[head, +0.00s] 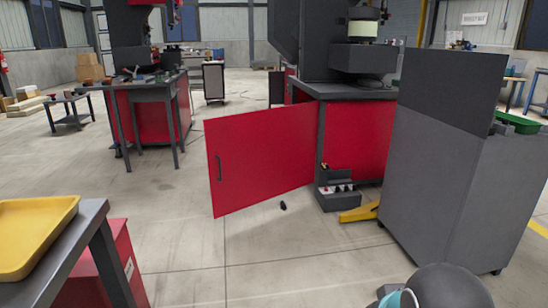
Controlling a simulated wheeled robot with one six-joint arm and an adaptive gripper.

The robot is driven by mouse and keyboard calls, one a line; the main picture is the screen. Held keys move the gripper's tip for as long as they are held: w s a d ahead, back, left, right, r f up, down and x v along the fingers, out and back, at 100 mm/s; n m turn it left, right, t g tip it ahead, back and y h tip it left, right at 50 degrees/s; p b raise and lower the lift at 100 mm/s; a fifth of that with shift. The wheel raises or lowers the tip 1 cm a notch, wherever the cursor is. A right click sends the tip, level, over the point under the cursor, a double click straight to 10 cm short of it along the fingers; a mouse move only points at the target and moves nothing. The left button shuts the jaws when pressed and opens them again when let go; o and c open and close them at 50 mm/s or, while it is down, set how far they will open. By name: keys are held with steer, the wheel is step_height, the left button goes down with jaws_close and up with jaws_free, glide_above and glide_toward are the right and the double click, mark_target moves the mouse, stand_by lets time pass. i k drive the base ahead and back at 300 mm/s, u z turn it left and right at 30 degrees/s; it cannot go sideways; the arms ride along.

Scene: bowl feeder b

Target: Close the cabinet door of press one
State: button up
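The red cabinet door (262,160) stands wide open in the middle of the head view. It swings out to the left from its hinge side at the cabinet's front left corner. A dark vertical handle (219,167) is near the door's free left edge. The red press cabinet (358,138) stands right of the door under a dark top, with the grey press (330,50) above. I cannot read a label saying which press it is. The cabinet's inside is mostly hidden. My gripper is not in view; a grey and teal part of my arm shows at the bottom right.
A tall grey cabinet (425,165) stands at the right. A dark step unit (338,190), a yellow floor piece (360,212) and a small black object (283,205) lie near the door. A table with a yellow tray (35,235) is at left. Floor before the door is mostly clear.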

mark_target(253, 158)
steer(key=i, duration=1)
steer(key=u, duration=0.6)
steer(key=i, duration=1.15)
steer(key=z, duration=0.7)
